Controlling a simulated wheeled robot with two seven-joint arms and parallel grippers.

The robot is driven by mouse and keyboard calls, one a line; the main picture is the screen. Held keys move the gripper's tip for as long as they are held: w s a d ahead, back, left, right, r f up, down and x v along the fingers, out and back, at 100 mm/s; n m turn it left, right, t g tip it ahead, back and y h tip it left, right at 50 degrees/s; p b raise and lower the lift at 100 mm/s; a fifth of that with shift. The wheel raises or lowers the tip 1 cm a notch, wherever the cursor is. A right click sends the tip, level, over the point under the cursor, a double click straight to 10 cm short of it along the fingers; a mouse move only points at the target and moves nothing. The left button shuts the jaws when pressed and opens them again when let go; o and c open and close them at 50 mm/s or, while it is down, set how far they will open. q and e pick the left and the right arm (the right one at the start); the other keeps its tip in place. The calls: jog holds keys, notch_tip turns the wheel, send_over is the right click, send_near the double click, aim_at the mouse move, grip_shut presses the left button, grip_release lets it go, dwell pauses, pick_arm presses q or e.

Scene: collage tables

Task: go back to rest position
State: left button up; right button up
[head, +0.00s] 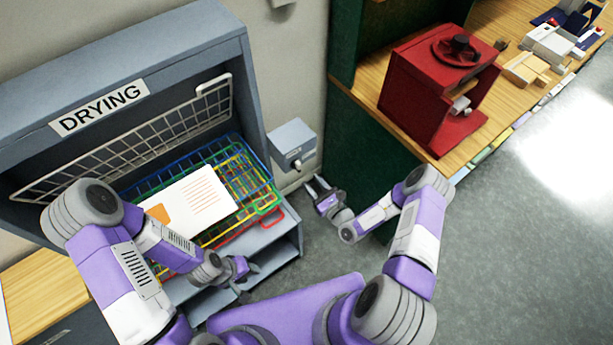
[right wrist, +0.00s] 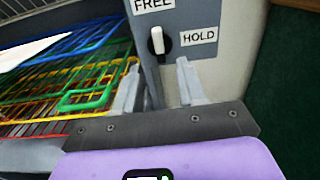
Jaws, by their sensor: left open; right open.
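My left gripper (head: 238,270) is open and empty, low in front of the drying cabinet in the head view. My right gripper (head: 322,190) is open in the head view, between the cabinet and the green counter side. In the right wrist view, the fingers of my right gripper (right wrist: 158,88) are spread with nothing between them. Beyond them is a grey box with a white-handled switch (right wrist: 157,42) between FREE and HOLD labels. The handle appears apart from the fingers, though the exact gap is hard to tell.
The drying cabinet (head: 258,110) holds coloured wire racks (head: 262,190) with a white sheet (head: 205,205) on top. The grey switch box (head: 290,138) is on the wall. A red press (head: 425,95) stands on the wooden counter (head: 355,85). Open floor (head: 530,250) lies at right.

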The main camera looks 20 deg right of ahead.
jog(key=shift+s+d, duration=0.2)
jog(key=shift+s, duration=0.4)
